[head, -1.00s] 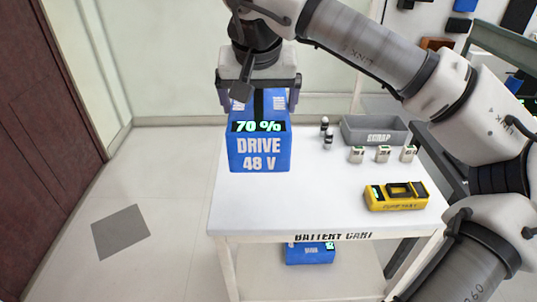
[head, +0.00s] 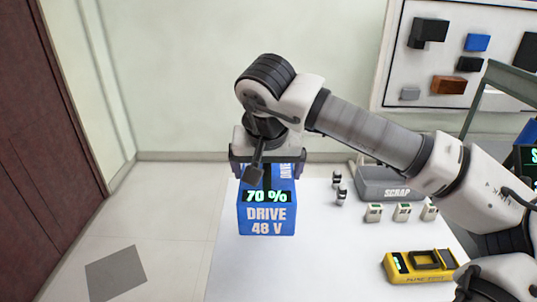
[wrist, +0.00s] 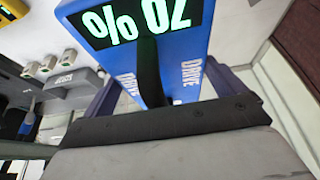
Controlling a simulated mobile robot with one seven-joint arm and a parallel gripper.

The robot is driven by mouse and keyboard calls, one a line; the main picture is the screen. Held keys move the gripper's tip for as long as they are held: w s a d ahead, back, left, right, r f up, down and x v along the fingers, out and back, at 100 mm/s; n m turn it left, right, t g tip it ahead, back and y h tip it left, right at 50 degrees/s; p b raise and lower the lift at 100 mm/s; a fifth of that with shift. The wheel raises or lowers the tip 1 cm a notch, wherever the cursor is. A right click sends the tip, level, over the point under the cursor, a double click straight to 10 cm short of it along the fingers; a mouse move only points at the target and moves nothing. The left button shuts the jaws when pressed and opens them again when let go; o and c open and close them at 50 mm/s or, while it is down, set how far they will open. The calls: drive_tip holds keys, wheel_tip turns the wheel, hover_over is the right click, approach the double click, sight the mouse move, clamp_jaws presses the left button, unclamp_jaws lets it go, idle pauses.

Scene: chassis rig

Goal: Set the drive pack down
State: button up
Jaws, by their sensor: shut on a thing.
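The drive pack (head: 266,218) is a blue box lettered "DRIVE 48 V", with a green "70 %" on a black display. It is upright over the left part of the white battery cart's top (head: 330,270). I cannot tell whether its base touches the top. My gripper (head: 265,170) is above it and shut on it, a finger at either side. In the wrist view the pack (wrist: 185,85) fills the space between the fingers, with a black strap across its top. Its underside is hidden.
Right of the pack stand small dark cylinders (head: 339,190), a grey scrap bin (head: 375,178), several small pale units (head: 403,212) and a yellow tool (head: 420,265). The cart top between pack and tool is clear. A grey floor patch (head: 116,273) lies at left.

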sight(267, 187)
wheel_tip(267, 187, down, 13)
drive_tip(key=shift+p, duration=0.45)
drive_tip(key=shift+f, duration=0.2)
drive_tip(key=o, duration=1.7)
drive_tip(key=shift+r, duration=0.1)
drive_tip(key=b+v, duration=0.1)
drive_tip(key=v, duration=1.1)
